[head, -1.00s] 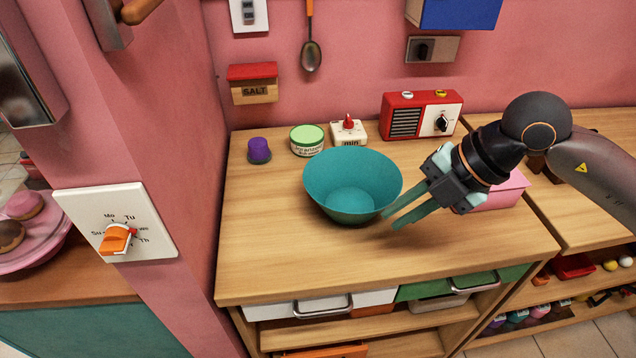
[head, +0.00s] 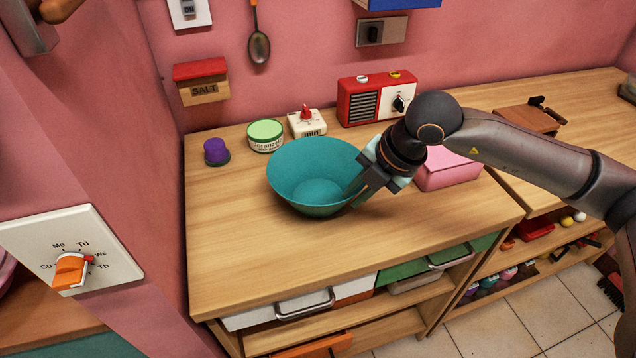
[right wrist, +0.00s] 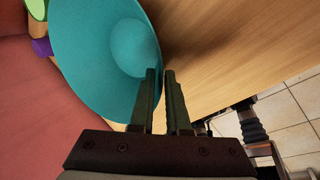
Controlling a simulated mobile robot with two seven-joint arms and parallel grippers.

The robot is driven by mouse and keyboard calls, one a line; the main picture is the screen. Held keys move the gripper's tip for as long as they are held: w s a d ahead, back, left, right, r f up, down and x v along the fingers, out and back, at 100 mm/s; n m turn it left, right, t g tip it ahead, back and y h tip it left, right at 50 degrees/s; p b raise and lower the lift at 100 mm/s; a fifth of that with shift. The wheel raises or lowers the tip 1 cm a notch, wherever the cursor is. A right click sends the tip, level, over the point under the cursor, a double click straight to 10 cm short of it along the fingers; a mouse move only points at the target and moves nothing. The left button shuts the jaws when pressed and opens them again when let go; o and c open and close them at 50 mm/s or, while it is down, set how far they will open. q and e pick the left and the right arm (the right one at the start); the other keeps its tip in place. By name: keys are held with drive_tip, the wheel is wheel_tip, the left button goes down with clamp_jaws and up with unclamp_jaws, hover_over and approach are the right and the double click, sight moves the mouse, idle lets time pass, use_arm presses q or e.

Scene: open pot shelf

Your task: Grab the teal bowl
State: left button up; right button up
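The teal bowl (head: 315,170) stands upright on the wooden counter in the head view. It fills the upper left of the right wrist view (right wrist: 95,50). My right gripper (head: 354,194) is at the bowl's right rim, reaching in from the right. In the right wrist view, one finger overlaps the bowl and the other is over the wood beside it, with a narrow gap between the fingers (right wrist: 161,85). I see no firm grip on the rim; contact is unclear.
Behind the bowl are a purple-topped item (head: 216,151), a green-lidded tub (head: 265,135), a white timer (head: 307,123) and a red radio (head: 365,99). A pink box (head: 448,170) is close on the right. The counter in front is clear.

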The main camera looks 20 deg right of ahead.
sight(340, 209)
drive_tip(key=x, duration=0.4)
drive_tip(key=shift+w+d, duration=0.1)
drive_tip(key=shift+c, duration=0.3)
clamp_jaws()
idle(1.2)
